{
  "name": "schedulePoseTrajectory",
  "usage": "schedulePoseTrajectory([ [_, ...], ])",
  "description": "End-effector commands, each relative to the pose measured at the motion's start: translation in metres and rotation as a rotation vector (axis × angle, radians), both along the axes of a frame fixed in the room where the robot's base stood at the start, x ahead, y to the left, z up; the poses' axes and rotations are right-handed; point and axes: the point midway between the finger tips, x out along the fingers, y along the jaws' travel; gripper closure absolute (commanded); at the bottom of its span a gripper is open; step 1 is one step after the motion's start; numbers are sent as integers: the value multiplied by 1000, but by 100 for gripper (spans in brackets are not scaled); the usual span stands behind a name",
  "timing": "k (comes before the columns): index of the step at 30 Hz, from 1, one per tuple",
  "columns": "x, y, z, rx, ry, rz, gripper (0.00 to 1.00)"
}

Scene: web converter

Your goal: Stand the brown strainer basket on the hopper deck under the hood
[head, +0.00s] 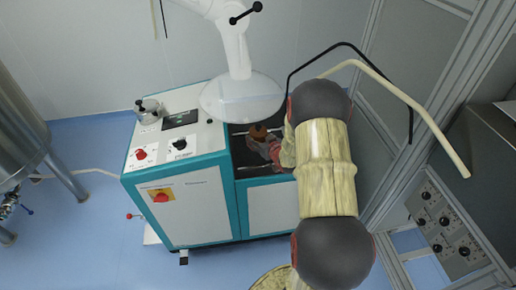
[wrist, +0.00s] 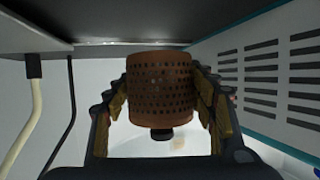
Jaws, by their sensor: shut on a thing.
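The brown strainer basket (wrist: 160,88) is a perforated cylinder with a dark knob at its lower end in the wrist view. My gripper (wrist: 160,105) is shut on its sides, one finger on each side. In the head view the basket (head: 258,131) shows small and partly hidden, just below the rim of the pale hood (head: 240,100). My gripper (head: 270,150) is there too, over the dark hopper deck (head: 242,158) of the machine. I cannot tell whether the basket touches the deck.
The control top (head: 172,128) with knobs and a screen lies left of the deck. A slotted panel (wrist: 270,75) stands right in the wrist view. A black hose (head: 340,45) and a cream hose (head: 420,110) arch near my arm. A grey frame (head: 420,70) stands right.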

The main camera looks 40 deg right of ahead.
Motion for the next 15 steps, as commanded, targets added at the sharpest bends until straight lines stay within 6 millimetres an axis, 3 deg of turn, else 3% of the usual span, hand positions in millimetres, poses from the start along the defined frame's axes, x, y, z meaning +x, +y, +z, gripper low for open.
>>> schedulePoseTrajectory([
  [1, 0, 0, -10, 0, 0, 0, 73],
  [12, 1, 0, -50, -1, -2, 0, 73],
  [15, 1, 0, -51, -2, -4, 0, 73],
])
